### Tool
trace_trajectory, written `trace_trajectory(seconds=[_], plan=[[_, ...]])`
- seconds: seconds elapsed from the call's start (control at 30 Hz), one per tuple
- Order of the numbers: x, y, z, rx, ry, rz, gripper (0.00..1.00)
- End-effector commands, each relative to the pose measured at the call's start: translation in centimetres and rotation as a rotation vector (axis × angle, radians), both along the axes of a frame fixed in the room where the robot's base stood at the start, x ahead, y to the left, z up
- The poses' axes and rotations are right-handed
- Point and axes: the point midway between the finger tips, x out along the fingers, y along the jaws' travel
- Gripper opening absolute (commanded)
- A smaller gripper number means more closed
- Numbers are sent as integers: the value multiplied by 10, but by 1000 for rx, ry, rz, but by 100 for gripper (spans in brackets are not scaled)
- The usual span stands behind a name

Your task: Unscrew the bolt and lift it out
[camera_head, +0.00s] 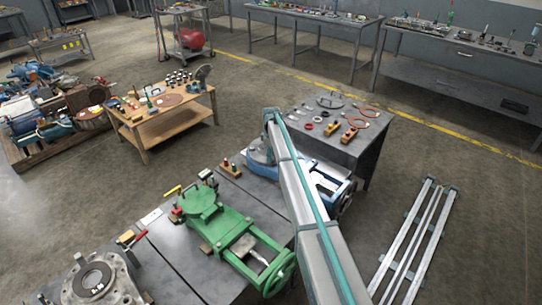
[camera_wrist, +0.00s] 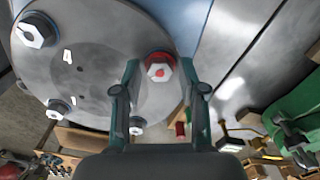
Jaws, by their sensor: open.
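In the wrist view a round grey flange (camera_wrist: 95,75) carries several hex bolts near its rim. One bolt (camera_wrist: 158,70) with a red mark on its pale head appears between the fingertips of my gripper (camera_wrist: 160,64). My gripper is open, with one finger on each side of this bolt head and visible gaps. I cannot tell how deep the fingertips reach beside the head. In the head view my arm covers much of the blue machine (camera_head: 260,155), and my gripper is not clearly visible.
A green vise (camera_head: 215,220) stands on the dark bench left of my arm; its green body also shows at the right of the wrist view (camera_wrist: 298,125). A grey table (camera_head: 345,150) with rings and small parts stands behind. Metal rails (camera_head: 410,245) lie at right.

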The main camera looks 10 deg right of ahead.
Motion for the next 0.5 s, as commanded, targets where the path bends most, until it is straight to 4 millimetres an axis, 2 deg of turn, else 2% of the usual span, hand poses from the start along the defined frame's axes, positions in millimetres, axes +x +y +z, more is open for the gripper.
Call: trace_trajectory(seconds=[0.5], plan=[[0,1,0,0,0,-676,42]])
